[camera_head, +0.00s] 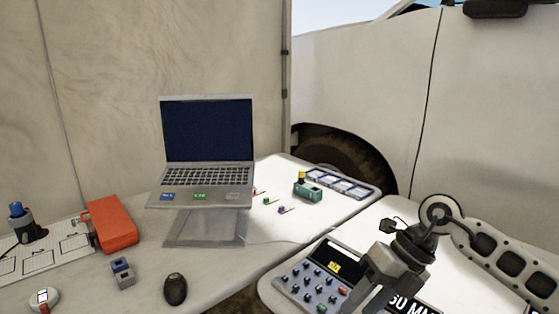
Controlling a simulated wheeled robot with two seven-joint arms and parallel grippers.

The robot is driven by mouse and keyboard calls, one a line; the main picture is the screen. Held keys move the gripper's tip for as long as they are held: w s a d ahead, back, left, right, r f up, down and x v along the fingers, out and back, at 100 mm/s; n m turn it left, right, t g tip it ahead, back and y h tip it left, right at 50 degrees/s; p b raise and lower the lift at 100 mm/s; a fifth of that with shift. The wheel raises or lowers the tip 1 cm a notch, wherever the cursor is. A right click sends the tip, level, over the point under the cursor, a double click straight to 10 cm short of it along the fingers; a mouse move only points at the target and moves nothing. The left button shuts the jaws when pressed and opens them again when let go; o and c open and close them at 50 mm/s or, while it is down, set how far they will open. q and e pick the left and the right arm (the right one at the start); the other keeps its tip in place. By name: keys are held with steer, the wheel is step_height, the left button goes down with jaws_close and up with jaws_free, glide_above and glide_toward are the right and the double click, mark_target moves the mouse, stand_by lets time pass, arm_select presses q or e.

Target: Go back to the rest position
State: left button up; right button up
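A dark grey jointed shape stands out over the right table in the head view. It looks like my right gripper (424,238), above the keypad device and beside a round grey ring-shaped part (440,213). I cannot make out its fingers, whether they are open or shut, or whether they touch the ring. My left gripper is not in view.
A laptop (207,128) stands mid-table, with a black mouse (175,289) and an orange case (112,224) nearby. A keypad device (318,280) and a white panel with dark openings (505,262) are at right. A green-based item (307,190) sits by a compartment tray (341,184).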

steer(key=s+a+r+m+t+y, duration=0.2)
steer(key=s+a+m+t+y, duration=0.15)
steer(key=a+y, duration=0.35)
steer(key=s+a+r+m+t+y, duration=0.2)
steer(key=a+r+m+y, duration=0.1)
steer(key=a+m+y, duration=0.3)
steer(key=w+d+f+m+t+h, duration=0.1)
steer(key=d+f+m+t+h, duration=0.35)
steer(key=m, duration=0.45)
steer(key=w+d+f+m+t+h, duration=0.1)
steer(key=d+f+m+t+h, duration=0.1)
steer(key=f+m+t+h, duration=0.5)
steer(key=s+d+f+m+g+h, duration=0.5)
steer(key=s+f+m, duration=0.6)
steer(key=f, duration=0.1)
steer(key=shift+s, duration=0.4)
